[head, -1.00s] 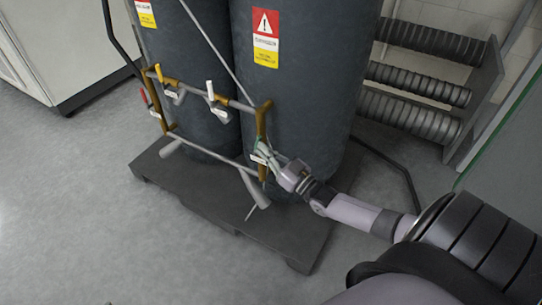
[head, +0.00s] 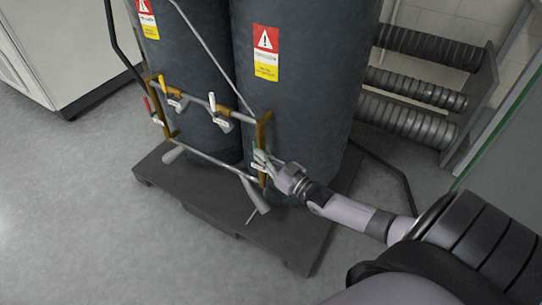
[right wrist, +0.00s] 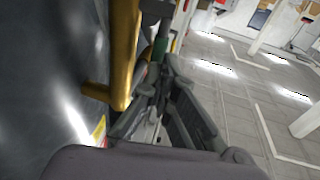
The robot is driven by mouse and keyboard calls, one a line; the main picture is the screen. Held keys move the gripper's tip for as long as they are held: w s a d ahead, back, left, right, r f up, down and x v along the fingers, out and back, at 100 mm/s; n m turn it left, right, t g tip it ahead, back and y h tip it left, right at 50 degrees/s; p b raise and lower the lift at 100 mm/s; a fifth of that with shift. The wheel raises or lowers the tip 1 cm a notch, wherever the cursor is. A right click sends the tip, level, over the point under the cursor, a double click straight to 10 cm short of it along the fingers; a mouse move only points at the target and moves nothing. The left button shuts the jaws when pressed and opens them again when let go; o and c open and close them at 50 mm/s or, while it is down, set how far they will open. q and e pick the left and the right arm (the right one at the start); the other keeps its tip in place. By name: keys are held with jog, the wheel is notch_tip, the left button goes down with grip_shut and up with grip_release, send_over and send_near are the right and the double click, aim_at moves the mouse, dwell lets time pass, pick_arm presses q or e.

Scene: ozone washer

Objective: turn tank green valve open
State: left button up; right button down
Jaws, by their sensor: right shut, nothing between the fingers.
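The green valve handle (head: 261,155) is on the lower right of the brass and steel pipe frame, in front of the right dark tank (head: 290,100). Its green part also shows in the right wrist view (right wrist: 151,76), beside the brass pipe (right wrist: 124,50). My right gripper (head: 270,165) is at the green valve, with its fingertips close to the handle. In the right wrist view its dark fingers (right wrist: 160,88) are shut with nothing held between them. Whether they touch the handle is hard to tell. My left gripper is not in view.
Red (head: 148,104), yellow (head: 163,83) and white (head: 212,101) valve handles are on the same frame. The tanks stand on a dark pallet (head: 285,235). Ribbed cylinders (head: 415,87) lie on a rack at the right. The floor at left is clear.

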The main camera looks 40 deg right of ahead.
dwell(0.8)
jog(key=v, duration=1.2)
jog(key=shift+w, duration=0.1)
